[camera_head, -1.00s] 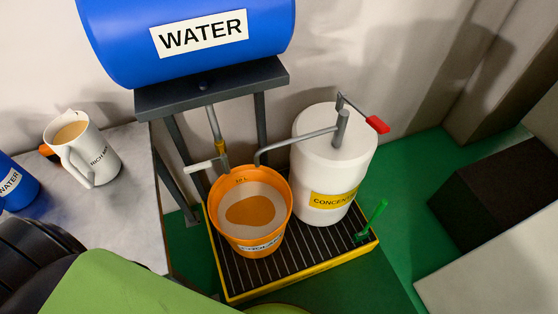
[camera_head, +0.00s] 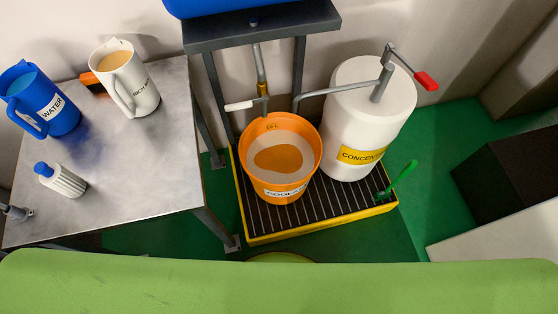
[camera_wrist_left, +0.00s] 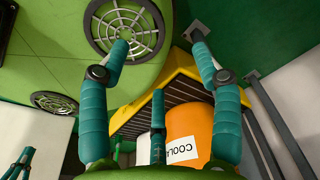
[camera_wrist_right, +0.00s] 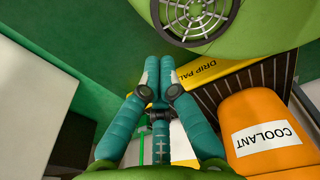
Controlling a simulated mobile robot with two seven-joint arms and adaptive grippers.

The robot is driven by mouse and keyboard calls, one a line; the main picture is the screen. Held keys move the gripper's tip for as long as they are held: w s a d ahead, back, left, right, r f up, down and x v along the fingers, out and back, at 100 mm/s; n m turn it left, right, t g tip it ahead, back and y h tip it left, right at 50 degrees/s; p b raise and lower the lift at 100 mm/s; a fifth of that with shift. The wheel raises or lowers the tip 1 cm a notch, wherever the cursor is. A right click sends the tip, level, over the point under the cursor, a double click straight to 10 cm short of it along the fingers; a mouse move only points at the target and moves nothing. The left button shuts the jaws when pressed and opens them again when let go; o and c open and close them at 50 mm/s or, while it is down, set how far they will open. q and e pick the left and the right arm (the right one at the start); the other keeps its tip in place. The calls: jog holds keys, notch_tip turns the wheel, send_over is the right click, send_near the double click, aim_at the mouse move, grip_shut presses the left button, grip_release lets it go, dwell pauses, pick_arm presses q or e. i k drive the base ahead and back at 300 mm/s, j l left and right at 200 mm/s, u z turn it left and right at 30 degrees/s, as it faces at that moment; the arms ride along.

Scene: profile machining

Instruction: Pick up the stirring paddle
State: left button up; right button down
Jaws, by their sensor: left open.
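A green handle (camera_head: 402,176), which looks like the stirring paddle's, stands tilted at the right end of the yellow-edged drip pallet (camera_head: 262,238) in the head view. Its lower end is hard to make out. Neither gripper shows in the head view. In the left wrist view my left gripper (camera_wrist_left: 160,47) is open and empty, with the pallet and orange bucket beyond it. In the right wrist view my right gripper (camera_wrist_right: 160,66) has its fingertips together, with nothing seen between them, beside the pallet's edge. Neither gripper is seen touching the green handle.
An orange coolant bucket (camera_head: 262,185) and a white concentrate drum (camera_head: 350,115) with a red-handled pump stand on the pallet. At left a grey table (camera_head: 150,165) holds a blue jug (camera_head: 50,105), a white jug (camera_head: 128,75) and a small bottle (camera_head: 65,180).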

aim_at(410, 165)
jog(key=z, duration=1.35)
